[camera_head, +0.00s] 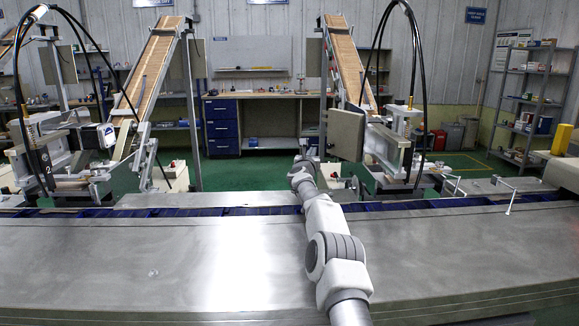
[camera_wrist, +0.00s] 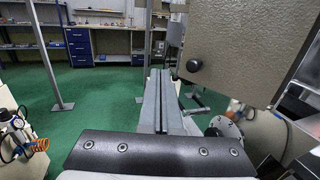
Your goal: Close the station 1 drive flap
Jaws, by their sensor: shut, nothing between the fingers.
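The station 1 drive flap (camera_head: 346,136) is a grey-brown panel at the right-hand machine in the head view. It stands open, swung out to the left of the machine body. In the wrist view the flap (camera_wrist: 245,45) fills the upper right, with a round black knob (camera_wrist: 194,65) near its lower left edge. My gripper (camera_wrist: 160,74) is shut and empty, its two pale fingers side by side. The fingers point forward, just left of and below the knob, with no clear contact. In the head view my arm hides most of the gripper.
The right-hand machine (camera_head: 393,150) has black hoses overhead. A similar machine (camera_head: 62,155) marked 2 stands at left. A steel conveyor bench (camera_head: 150,260) lies in front. In the wrist view, a metal post (camera_wrist: 47,60) stands left and a regulator with orange hose (camera_wrist: 18,135) at lower left. Green floor between is open.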

